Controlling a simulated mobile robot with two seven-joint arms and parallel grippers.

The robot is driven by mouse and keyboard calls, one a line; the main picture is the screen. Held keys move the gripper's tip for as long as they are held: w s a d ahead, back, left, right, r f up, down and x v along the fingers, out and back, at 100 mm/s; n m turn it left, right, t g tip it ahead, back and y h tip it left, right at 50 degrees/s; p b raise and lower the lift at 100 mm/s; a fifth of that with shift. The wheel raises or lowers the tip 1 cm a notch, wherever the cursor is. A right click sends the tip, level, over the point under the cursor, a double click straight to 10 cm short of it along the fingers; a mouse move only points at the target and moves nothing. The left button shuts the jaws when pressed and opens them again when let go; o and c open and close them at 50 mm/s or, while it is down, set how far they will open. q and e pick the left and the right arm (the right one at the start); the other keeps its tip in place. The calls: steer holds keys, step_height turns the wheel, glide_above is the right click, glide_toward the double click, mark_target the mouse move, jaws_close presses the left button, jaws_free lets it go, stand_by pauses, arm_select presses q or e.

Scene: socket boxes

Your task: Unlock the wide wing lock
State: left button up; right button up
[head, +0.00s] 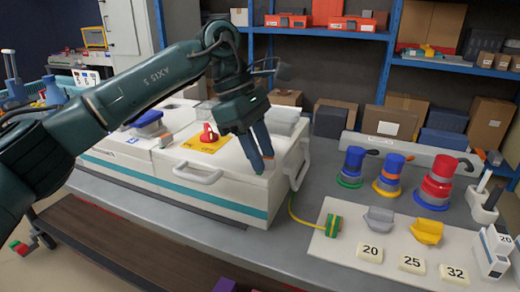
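My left arm reaches in from the left, and its gripper (262,162) points down over the front right of a white box's lid (228,172). The two fingers are close together; I cannot tell whether they are open, or whether they touch the lid or anything hidden behind them. A red knob (208,134) stands on a yellow plate (206,144) on the lid, left of the gripper. A grey wing-shaped piece (379,219) and a yellow one (428,231) sit on a white panel at right. I cannot tell which part is the wide wing lock. My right gripper is not in view.
The white box (165,190) has a front handle (197,175) and a side handle (300,165). Stacked sockets in blue (355,162), blue-orange (390,172) and red (438,180) stand at right. A green block (333,225) has a yellow cord. Shelves with boxes stand behind.

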arm_select(q)
jaws_close()
